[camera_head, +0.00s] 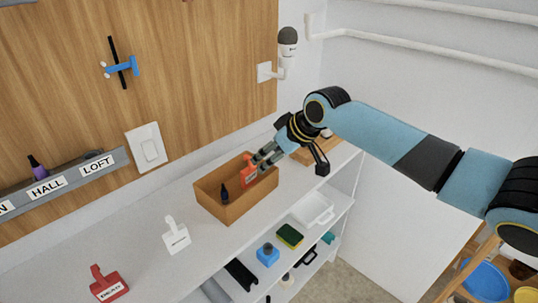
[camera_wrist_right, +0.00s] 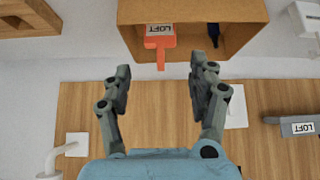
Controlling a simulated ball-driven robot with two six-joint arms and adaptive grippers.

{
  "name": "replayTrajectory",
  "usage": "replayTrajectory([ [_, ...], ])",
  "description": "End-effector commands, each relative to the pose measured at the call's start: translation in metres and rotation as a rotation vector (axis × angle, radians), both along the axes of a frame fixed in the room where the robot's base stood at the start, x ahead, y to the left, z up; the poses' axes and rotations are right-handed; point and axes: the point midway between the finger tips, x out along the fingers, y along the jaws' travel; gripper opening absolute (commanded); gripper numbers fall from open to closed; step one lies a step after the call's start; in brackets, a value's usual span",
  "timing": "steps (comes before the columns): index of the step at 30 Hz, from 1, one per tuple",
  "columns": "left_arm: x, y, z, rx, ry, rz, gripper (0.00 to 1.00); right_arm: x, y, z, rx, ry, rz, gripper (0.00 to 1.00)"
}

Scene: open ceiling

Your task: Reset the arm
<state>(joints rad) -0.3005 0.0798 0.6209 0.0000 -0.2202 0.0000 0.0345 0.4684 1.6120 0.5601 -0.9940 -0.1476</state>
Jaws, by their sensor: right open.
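My right arm (camera_head: 385,140) comes in from the right in the head view. Its gripper (camera_head: 262,162) is above the far side of a brown open box (camera_head: 222,209), near an orange tag (camera_head: 247,174). In the right wrist view the gripper (camera_wrist_right: 160,78) is open with nothing between its fingers. The orange tag (camera_wrist_right: 160,38), marked LOFT, stands in the box (camera_wrist_right: 250,22), its narrow handle pointing toward the gap between the fingers. The fingers do not appear to touch it. My left gripper is not in view.
A dark bottle-like item (camera_head: 224,193) is also in the box. A white tag (camera_head: 176,236) and a red tag (camera_head: 107,284) stand on the white shelf top. A labelled rail (camera_head: 66,180), a switch (camera_head: 147,147) and a wall fitting (camera_head: 287,50) are behind.

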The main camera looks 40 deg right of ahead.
Motion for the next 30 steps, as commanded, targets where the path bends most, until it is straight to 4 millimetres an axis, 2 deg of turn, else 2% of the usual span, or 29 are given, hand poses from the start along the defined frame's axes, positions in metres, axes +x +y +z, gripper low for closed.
replayTrajectory([
  [8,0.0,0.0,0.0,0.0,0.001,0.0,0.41,0.0,0.0,0.0,0.0,0.0,0.0,0.6],
  [11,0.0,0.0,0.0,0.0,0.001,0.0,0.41,-0.008,0.009,-0.003,-0.001,0.013,0.009,0.6],
  [14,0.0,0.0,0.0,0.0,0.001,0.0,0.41,-0.037,0.034,-0.011,-0.014,0.054,0.037,0.6],
  [18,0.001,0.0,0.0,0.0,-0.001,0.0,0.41,-0.101,0.076,-0.013,-0.047,0.136,0.061,0.6],
  [21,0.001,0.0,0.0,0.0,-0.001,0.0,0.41,-0.142,0.094,-0.007,-0.069,0.183,0.054,0.6],
  [24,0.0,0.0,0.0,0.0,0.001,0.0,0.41,-0.176,0.105,0.003,-0.088,0.221,0.033,0.6],
  [30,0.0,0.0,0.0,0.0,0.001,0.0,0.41,-0.231,0.115,0.025,-0.114,0.28,-0.026,0.6],
])
